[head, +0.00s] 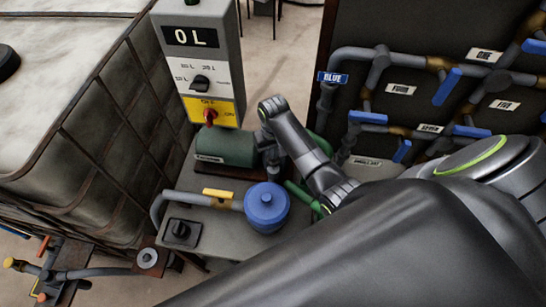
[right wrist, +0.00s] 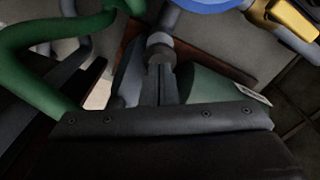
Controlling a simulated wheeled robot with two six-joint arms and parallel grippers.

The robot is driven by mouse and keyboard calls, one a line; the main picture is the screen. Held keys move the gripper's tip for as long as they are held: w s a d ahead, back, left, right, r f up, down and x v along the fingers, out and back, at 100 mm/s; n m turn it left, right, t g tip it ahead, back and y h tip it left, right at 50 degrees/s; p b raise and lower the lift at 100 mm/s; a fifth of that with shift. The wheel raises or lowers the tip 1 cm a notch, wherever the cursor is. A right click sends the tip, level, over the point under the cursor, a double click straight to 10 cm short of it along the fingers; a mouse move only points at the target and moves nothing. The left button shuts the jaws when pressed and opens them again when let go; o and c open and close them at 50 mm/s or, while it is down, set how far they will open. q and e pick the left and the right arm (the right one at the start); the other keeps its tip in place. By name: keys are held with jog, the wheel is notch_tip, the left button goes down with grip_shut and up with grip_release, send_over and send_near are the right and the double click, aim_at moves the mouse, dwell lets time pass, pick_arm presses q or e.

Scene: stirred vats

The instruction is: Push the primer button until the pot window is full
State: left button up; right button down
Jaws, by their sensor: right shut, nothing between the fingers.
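A blue round-lidded pot (head: 266,207) stands on the grey bench; its blue edge also shows at the top of the right wrist view (right wrist: 205,4). I cannot make out its window or the level in it. A green pump (head: 225,147) stands behind it, and its body also shows in the right wrist view (right wrist: 215,92). My right gripper (head: 272,170) is shut and empty, pointing down beside the pump, behind the pot. I cannot tell whether its tips touch the pipe there. I cannot pick out the primer button for certain. My left gripper is out of view.
A grey control box (head: 217,45) reads 0 L, with a black selector and a red switch (head: 210,117). A yellow handle (head: 217,194) sits on the pipe left of the pot. A caged tank (head: 110,125) stands left; labelled pipes (head: 405,55) fill the right.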

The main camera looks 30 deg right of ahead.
jog(key=shift+f+b, duration=1)
jog(key=shift+f, duration=0.85)
jog(key=shift+r+p, duration=1.05)
jog(key=shift+r, duration=1.1)
notch_tip(320, 180, up, 6)
jog(key=shift+f, duration=0.1)
